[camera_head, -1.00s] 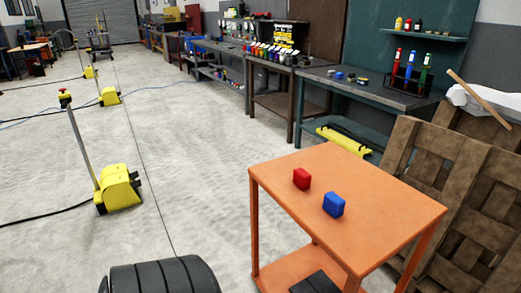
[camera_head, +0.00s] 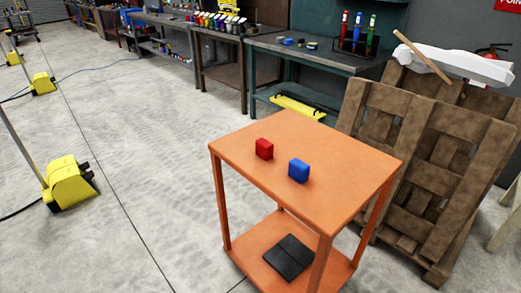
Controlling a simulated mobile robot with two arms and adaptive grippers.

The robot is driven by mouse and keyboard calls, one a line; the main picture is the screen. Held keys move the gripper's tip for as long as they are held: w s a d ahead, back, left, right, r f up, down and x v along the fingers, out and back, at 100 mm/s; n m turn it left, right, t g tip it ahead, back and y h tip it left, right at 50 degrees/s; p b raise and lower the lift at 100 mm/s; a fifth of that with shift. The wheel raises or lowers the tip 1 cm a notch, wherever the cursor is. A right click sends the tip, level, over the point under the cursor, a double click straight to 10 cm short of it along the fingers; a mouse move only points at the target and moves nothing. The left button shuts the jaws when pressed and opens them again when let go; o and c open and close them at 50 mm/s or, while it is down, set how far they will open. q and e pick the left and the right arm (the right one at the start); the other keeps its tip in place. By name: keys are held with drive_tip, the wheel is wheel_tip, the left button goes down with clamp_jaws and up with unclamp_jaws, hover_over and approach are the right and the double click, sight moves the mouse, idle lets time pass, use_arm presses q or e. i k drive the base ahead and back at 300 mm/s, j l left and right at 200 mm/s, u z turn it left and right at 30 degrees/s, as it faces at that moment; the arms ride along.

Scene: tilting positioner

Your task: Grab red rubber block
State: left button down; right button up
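The red rubber block (camera_head: 264,149) stands on the top of the orange table (camera_head: 330,202), left of its middle. A blue block (camera_head: 299,171) stands beside it, to the right and nearer to me, with a small gap between them. Both blocks are fully visible and nothing touches them from above. Neither of my grippers shows in the head view.
Wooden pallets (camera_head: 429,167) lean just right of the table. Dark flat pads (camera_head: 289,258) lie on its lower shelf. A yellow machine (camera_head: 69,183) stands on the floor at left. A workbench (camera_head: 316,55) stands behind.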

sight(265, 149)
drive_tip(key=i+j+z, duration=0.1)
drive_tip(key=z, duration=0.35)
drive_tip(key=j+z, duration=0.3)
drive_tip(key=z, duration=0.2)
drive_tip(key=j+z, duration=0.2)
drive_tip(key=j, duration=0.7)
drive_tip(key=j+z, duration=0.25)
drive_tip(key=j, duration=0.65)
drive_tip(key=j+z, duration=0.2)
drive_tip(key=j, duration=0.65)
